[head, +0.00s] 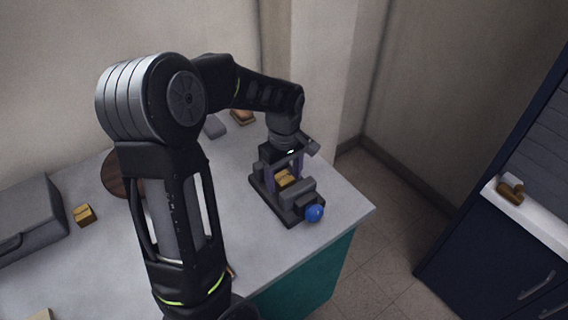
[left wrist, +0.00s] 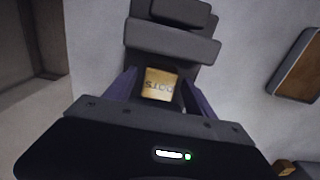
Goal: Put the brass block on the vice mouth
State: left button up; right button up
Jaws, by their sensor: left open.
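The dark grey vice (head: 297,193) with a blue ball on its handle (head: 314,212) stands near the table's right corner. A golden brass block (head: 286,179) sits at the vice mouth, beside its jaw. In the left wrist view the block (left wrist: 160,84) shows a face with dark lettering, and the vice (left wrist: 170,42) is behind it. My left gripper (head: 284,174) points down over the vice with its purple fingers (left wrist: 160,88) open, one on each side of the block. Whether the block rests fully on the vice is partly hidden. My right gripper is out of view.
A small golden-brown block (head: 83,215), a dark round wooden disc (head: 120,174) and a grey box (head: 28,222) are on the left of the table. A grey piece (head: 214,127) and a brown piece (head: 242,117) lie at the back. A blue cabinet (head: 480,250) stands apart at right.

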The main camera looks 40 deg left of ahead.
aim_at(284, 177)
pick_arm(q)
notch_tip(284, 177, up, 12)
jog(key=shift+b, duration=0.3)
dwell(0.6)
